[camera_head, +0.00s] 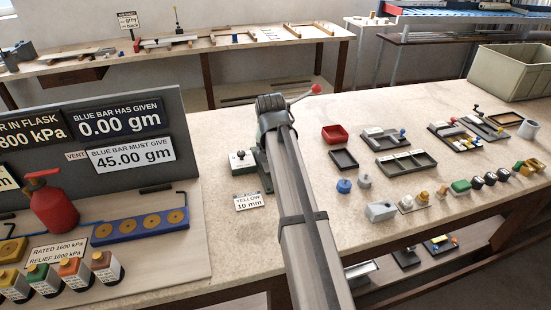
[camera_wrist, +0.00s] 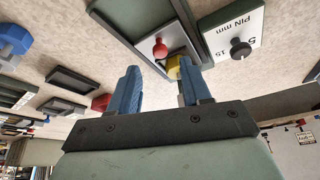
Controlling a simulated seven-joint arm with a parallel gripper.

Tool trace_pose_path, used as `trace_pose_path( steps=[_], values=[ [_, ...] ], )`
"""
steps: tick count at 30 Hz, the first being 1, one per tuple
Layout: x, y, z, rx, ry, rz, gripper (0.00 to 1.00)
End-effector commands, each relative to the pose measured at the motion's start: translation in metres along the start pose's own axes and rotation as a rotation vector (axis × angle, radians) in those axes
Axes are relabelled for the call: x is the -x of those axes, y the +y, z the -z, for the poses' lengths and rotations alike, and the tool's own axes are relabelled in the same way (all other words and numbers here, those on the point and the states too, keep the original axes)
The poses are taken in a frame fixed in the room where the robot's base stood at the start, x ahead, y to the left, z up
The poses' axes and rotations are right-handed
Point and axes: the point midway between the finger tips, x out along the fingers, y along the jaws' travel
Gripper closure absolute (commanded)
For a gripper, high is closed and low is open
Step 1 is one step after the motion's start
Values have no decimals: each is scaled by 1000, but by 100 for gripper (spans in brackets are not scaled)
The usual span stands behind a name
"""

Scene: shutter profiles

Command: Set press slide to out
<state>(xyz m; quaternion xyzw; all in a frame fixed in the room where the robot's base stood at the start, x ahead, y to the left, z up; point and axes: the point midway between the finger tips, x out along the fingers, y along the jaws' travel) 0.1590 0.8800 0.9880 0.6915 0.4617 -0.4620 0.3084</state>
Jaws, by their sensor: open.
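My gripper (camera_wrist: 158,68) is open in the wrist view, its two blue fingers apart. A small yellow piece (camera_wrist: 174,68) shows at the tip of the right finger; I cannot tell whether they touch. Just beyond is a dark-framed grey fixture (camera_wrist: 150,25), which seems to be the press, with a red knob (camera_wrist: 159,49). I cannot tell which part is the slide. In the head view my arm hides most of this spot and my fingers. A lever with a red ball (camera_head: 315,89) sticks out to the right there.
A white box with a dial marked PIN mm (camera_wrist: 240,48) stands beside the fixture. A card (camera_head: 250,201) reads YELLOW 10 mm. A red bin (camera_head: 335,133), dark trays (camera_head: 407,163) and several small parts lie to the right. A display panel (camera_head: 120,125) stands at the left.

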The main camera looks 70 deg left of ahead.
Motion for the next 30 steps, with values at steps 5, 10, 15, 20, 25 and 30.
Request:
trace_pose_path(
  steps=[5, 10, 15, 20, 25, 30],
  values=[
    [-28, 0, 0, 0, -1, 0, 52],
    [-44, 0, 0, 0, -1, 0, 52],
    [-50, 0, 0, 0, 0, 0, 52],
    [-51, 0, 0, 0, 0, 0, 52],
    [-51, 0, 0, 0, 0, 0, 57],
    [-51, 0, 0, 0, 0, 0, 73]
  ],
)
